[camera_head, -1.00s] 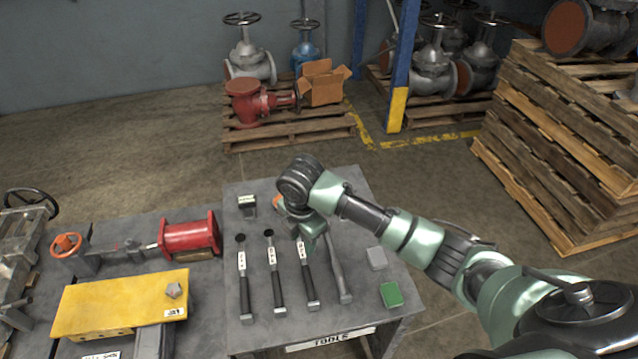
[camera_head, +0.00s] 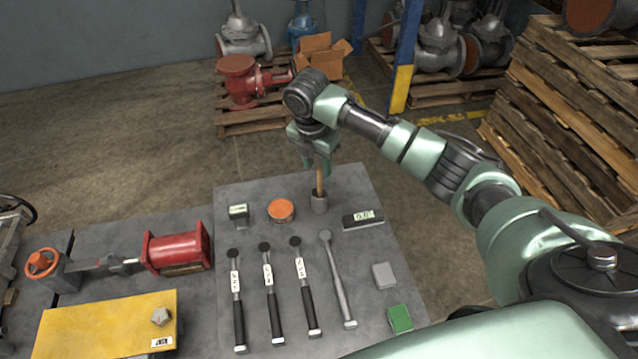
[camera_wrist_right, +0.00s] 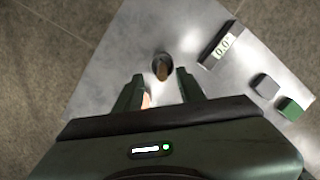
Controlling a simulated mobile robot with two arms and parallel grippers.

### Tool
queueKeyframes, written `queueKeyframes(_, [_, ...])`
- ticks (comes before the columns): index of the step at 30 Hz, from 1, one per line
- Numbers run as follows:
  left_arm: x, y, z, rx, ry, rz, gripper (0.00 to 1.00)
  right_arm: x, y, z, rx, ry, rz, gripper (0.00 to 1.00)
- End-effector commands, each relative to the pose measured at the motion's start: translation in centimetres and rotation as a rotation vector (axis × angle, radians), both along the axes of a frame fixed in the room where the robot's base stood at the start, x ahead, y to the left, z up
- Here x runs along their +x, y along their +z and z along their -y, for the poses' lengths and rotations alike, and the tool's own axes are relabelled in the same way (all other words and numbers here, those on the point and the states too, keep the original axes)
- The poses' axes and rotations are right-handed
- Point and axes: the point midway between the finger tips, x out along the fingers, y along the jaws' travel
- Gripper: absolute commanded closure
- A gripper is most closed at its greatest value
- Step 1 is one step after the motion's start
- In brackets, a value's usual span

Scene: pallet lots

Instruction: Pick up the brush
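The brush (camera_head: 319,181) has a brown handle and stands upright in a small grey cup (camera_head: 319,205) towards the back right of the grey tool table. In the right wrist view the brush (camera_wrist_right: 161,71) shows in the dark cup, just ahead of the fingers. My right gripper (camera_head: 319,166) is above the cup, with its fingers pointing down around or just above the top of the handle; I cannot tell which. In the right wrist view its fingers (camera_wrist_right: 160,86) are apart with nothing held. The lower end of the brush is hidden in the cup. My left gripper is not in view.
A black digital level (camera_head: 363,219) lies right of the cup, and an orange-topped round tin (camera_head: 281,211) left of it. Several long-handled tools (camera_head: 270,295) lie in front. A grey block (camera_head: 384,276) and a green block (camera_head: 400,319) lie at right.

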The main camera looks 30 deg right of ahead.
Motion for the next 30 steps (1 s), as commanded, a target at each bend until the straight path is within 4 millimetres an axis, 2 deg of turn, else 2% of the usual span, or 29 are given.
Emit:
queueKeyframes(1, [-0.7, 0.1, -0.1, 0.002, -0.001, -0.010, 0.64, -0.1, -0.7, 0.1, 0.000, -0.001, -0.004, 0.61])
queueKeyframes(5, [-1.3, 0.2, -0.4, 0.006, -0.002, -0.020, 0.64, 0.1, -2.1, 0.3, 0.000, 0.000, -0.002, 0.61])
queueKeyframes(15, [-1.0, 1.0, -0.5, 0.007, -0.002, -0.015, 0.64, 0.3, -6.5, 1.0, -0.001, 0.000, -0.001, 0.61])
queueKeyframes(23, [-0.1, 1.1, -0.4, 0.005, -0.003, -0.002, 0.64, 0.3, -7.0, 1.0, -0.001, 0.001, 0.000, 0.61])
queueKeyframes(24, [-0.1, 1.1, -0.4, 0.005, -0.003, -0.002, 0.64, 0.3, -7.0, 1.0, -0.001, 0.001, 0.000, 0.66])
queueKeyframes(27, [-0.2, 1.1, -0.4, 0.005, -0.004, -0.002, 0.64, 0.3, -6.9, 1.0, -0.001, 0.000, 0.001, 0.94])
queueKeyframes(28, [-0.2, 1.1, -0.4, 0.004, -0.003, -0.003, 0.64, 0.3, -6.9, 1.0, -0.001, 0.000, 0.001, 1.00])
queueKeyframes(30, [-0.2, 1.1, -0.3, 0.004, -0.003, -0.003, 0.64, 0.3, -6.9, 1.0, -0.001, 0.000, 0.001, 1.00])
